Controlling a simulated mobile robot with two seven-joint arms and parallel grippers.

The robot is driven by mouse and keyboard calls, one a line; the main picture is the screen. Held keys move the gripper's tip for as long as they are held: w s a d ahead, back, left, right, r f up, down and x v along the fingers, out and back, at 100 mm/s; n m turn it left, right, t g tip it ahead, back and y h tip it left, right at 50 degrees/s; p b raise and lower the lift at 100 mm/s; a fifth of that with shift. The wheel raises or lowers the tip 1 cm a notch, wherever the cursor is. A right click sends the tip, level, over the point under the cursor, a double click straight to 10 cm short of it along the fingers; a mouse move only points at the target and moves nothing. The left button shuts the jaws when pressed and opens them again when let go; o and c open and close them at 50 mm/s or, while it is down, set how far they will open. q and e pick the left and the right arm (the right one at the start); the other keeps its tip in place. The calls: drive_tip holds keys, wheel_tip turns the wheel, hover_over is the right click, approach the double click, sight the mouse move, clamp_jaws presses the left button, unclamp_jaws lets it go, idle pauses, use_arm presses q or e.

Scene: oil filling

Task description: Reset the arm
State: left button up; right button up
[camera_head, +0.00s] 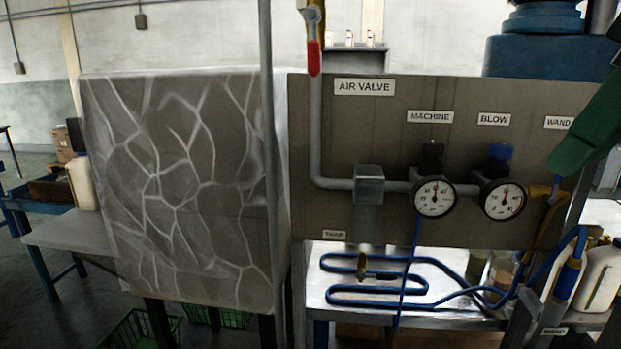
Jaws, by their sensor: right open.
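My right gripper (566,158) comes in from the upper right edge as a dark green shape. The rest of my right arm is mostly outside the picture. My left gripper is not in view.
The grey panel (330,130) carries a red-handled valve (313,57) and two round gauges (434,198) (503,200). A blue hose (375,302) lies coiled on the bench below. A white jug (599,280) stands at right. A patterned board (180,190) stands left.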

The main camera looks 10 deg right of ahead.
drive_tip(key=w+d+f+m+t+y+p, duration=0.1)
drive_tip(key=w+d+f+m+t+y, duration=0.1)
drive_tip(key=w+d+f+m+y, duration=0.45)
drive_tip(key=w+d+f+m+t+y+p, duration=0.1)
drive_tip(key=w+d+f+y, duration=0.3)
drive_tip(key=f, duration=0.5)
drive_tip(key=d+f+m+t+h, duration=0.15)
drive_tip(key=f+m+t, duration=0.35)
drive_tip(key=f, duration=0.5)
drive_tip(key=d+f+m+t+h, duration=0.1)
drive_tip(key=d+f+m+t, duration=0.15)
drive_tip(key=f+m, duration=0.6)
drive_tip(key=s+a+f+m+h+p, duration=0.1)
drive_tip(key=s+a+f+m+h, duration=0.15)
drive_tip(key=s+f+m, duration=0.6)
drive_tip(key=s+a+f+m+h+p, duration=0.1)
drive_tip(key=s+f+m+h, duration=0.2)
drive_tip(key=f, duration=1)
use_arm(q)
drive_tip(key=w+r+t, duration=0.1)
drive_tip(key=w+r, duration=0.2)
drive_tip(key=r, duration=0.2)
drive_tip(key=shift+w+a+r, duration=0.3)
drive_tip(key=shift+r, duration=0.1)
use_arm(e)
drive_tip(key=s+a+f+m+g+h, duration=0.2)
drive_tip(key=s+a+f+m+g, duration=0.4)
drive_tip(key=s+a+f, duration=0.5)
drive_tip(key=s+a, duration=0.4)
drive_tip(key=shift+f, duration=0.2)
